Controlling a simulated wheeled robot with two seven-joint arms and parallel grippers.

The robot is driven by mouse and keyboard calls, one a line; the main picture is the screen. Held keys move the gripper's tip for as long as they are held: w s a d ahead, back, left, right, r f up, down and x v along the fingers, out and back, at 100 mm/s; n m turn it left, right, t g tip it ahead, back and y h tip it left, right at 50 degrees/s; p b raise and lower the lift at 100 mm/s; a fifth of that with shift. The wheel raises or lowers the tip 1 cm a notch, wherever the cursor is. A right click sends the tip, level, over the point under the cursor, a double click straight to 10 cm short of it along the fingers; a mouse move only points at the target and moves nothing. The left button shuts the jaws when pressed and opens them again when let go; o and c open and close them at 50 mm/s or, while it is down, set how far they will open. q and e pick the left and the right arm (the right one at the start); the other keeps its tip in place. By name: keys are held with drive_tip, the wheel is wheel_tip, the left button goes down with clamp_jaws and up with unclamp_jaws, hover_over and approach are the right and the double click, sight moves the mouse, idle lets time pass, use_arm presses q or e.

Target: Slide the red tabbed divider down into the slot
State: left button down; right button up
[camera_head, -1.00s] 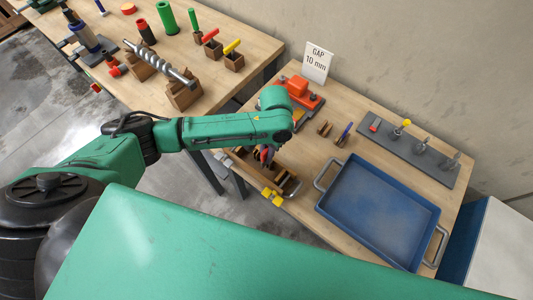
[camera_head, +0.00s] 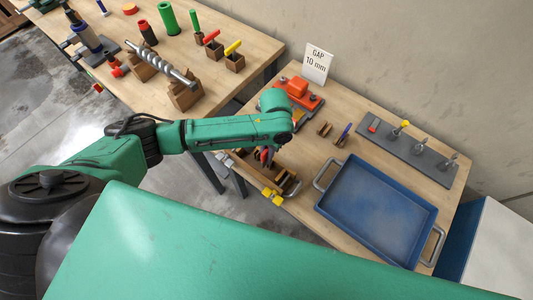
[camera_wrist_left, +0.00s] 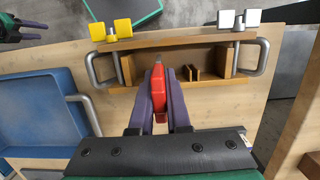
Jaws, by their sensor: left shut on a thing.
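My left gripper (camera_wrist_left: 158,85) is shut on the red tabbed divider (camera_wrist_left: 158,92), whose red part shows between the purple fingers in the left wrist view. In the head view the gripper (camera_head: 266,156) hangs over the wooden box (camera_head: 241,160), and only a little red shows. The box's long wall (camera_wrist_left: 180,40) shows in the wrist view. Small upright pieces (camera_wrist_left: 190,73) stand inside, just right of the fingertips. The divider's lower edge is hidden, so I cannot tell whether it is in a slot. A dark shape (camera_wrist_left: 22,30) at the wrist view's top left looks like my right gripper.
Yellow blocks (camera_head: 272,196) sit by the box's near end. The blue tray (camera_head: 378,215) lies to its right. An orange device (camera_head: 299,88), a "GAP 10 mm" sign (camera_head: 317,64) and a grey rack (camera_head: 408,148) stand farther back. The second table (camera_head: 190,42) carries several tools.

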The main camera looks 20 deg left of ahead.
use_arm(q)
drive_tip(key=shift+f+b, duration=1.3)
drive_tip(key=shift+f, duration=1.7)
drive_tip(key=c, duration=0.8)
unclamp_jaws()
drive_tip(key=r, duration=0.4)
drive_tip(key=w+r+b, duration=0.1)
drive_tip(key=r, duration=0.4)
drive_tip(key=w+d+r, duration=0.1)
drive_tip(key=r, duration=0.4)
drive_tip(key=shift+r+b, duration=0.2)
drive_tip(key=shift+b, duration=0.1)
